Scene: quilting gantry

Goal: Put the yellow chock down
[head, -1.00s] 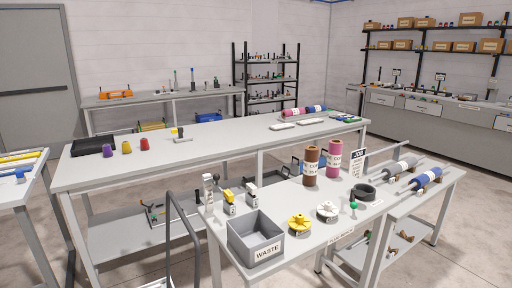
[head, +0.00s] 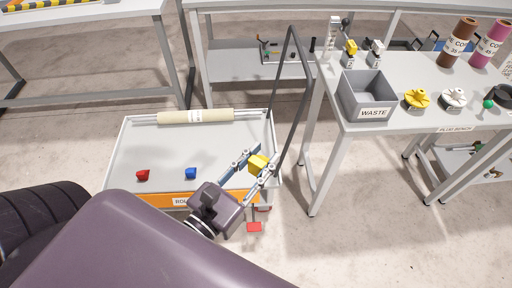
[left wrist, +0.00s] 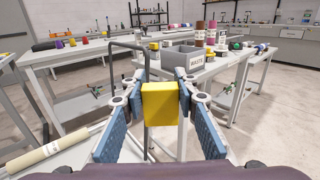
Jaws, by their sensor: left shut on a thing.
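My left gripper (head: 261,161) is shut on the yellow chock (head: 257,165). It holds the chock over the right part of a low trolley (head: 165,145), near its handle; whether the chock touches anything below I cannot tell. In the left wrist view the yellow chock (left wrist: 160,104) sits between the two blue finger pads. A red chock (head: 143,174) and a blue chock (head: 191,173) stand apart on the trolley deck, left of my gripper. My right gripper is not in view.
A cream roll (head: 196,116) lies along the trolley's far edge. The dark trolley handle (head: 290,95) rises at the right. A bench with a grey waste bin (head: 367,95) stands to the right. The deck between roll and chocks is clear.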

